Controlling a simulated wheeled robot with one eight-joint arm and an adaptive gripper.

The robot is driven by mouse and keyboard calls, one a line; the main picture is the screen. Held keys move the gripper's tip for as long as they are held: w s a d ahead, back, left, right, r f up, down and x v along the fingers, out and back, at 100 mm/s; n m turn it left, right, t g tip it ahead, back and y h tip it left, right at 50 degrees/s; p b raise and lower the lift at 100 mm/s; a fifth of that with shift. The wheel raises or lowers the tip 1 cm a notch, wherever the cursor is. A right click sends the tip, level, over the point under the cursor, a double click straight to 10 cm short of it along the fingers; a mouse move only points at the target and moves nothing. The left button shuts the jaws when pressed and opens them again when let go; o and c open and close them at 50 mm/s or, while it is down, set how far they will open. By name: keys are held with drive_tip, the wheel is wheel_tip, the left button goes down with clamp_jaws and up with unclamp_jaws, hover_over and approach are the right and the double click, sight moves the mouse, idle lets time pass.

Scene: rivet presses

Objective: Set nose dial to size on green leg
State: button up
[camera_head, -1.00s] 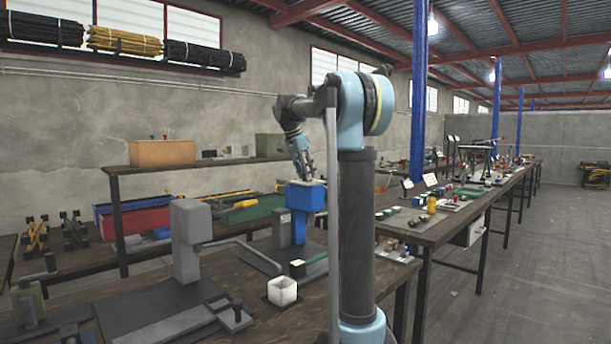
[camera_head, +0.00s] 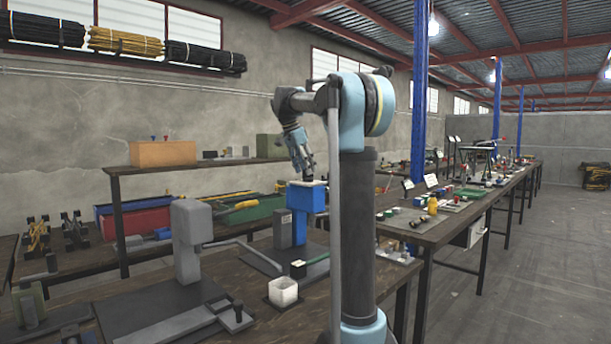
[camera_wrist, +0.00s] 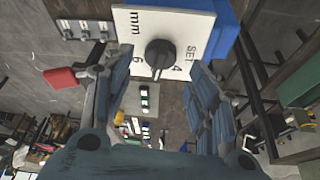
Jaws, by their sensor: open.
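The blue press (camera_head: 305,198) stands on the bench beside my arm, with a pale plate on top. In the wrist view its white dial plate (camera_wrist: 180,22) carries a black knob (camera_wrist: 159,55) and the marks "mm", "SET", "4" and "6". The knob's pointer seems turned toward the lower edge, between 6 and 4; the exact setting is unclear. My gripper (camera_head: 307,172) is just above the press. In the wrist view my gripper (camera_wrist: 148,78) is open, one finger each side of the knob, apparently not touching it. A green-topped piece (camera_head: 312,259) lies at the press's foot.
A grey press (camera_head: 188,240) with a long lever stands to the left. A long bench (camera_head: 450,215) with many small parts runs along the right, beside a clear floor aisle (camera_head: 545,270).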

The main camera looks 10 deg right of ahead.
drive_tip(key=v, duration=0.9)
drive_tip(key=shift+s+a+r, duration=0.1)
